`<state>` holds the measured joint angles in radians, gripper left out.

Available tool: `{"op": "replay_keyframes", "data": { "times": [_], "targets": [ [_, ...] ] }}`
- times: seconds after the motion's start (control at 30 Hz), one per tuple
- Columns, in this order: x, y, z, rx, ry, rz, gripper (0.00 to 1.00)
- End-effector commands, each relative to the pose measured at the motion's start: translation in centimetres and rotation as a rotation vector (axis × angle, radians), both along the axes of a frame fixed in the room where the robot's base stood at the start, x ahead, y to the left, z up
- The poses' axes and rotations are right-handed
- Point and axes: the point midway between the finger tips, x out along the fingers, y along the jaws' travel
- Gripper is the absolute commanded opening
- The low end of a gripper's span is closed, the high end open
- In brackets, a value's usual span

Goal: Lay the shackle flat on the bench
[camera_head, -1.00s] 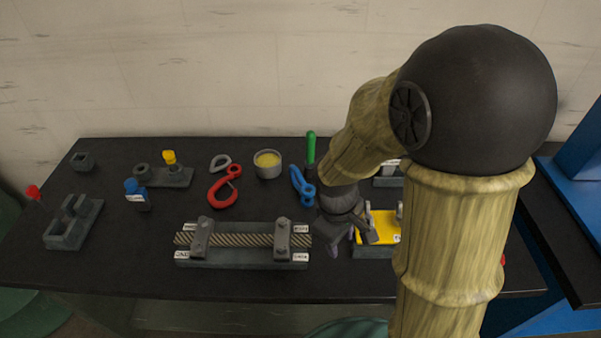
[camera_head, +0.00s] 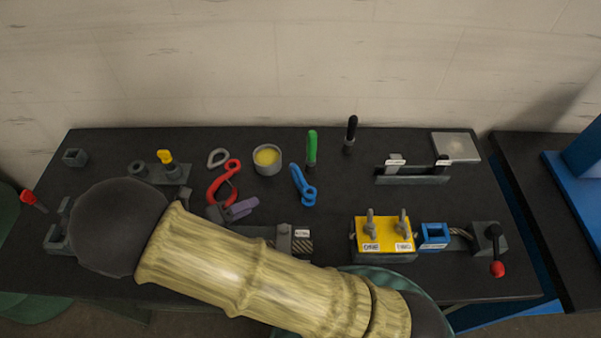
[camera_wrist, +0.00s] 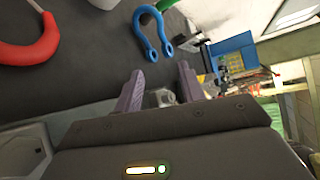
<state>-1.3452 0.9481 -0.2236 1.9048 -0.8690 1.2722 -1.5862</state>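The blue shackle (camera_head: 304,187) is on the dark bench, right of the round tin. Its bow points to the back and its two eyes to the front; I cannot tell whether it lies fully flat or leans. In the wrist view the shackle (camera_wrist: 140,32) shows as a U beyond my fingers. My gripper (camera_head: 238,210) is at the left, just in front of the red hook and apart from the shackle. In the wrist view my gripper (camera_wrist: 160,88) has its two purple fingers spread, with nothing held between them.
The red hook (camera_head: 213,192) is close behind my gripper. The tin (camera_head: 267,160) and a green-handled tool (camera_head: 311,146) stand near the shackle. A yellow block with bolts (camera_head: 384,234) is at front right. My arm covers much of the rope clamp fixture. Bare bench lies right of the shackle.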

Motion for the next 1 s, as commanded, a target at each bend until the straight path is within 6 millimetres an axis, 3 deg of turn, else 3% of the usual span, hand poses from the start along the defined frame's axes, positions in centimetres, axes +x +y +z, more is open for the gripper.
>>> {"op": "replay_keyframes", "data": {
  "times": [0.1, 0.47, 1.0],
  "targets": [
    [-0.3, 0.9, 0.0, -0.047, 0.007, 0.050, 0.40],
    [0.0, 0.6, 0.0, -0.047, 0.008, 0.047, 0.40],
    [5.3, -6.0, -2.5, -0.049, 0.009, 0.045, 0.40]
  ]
}}
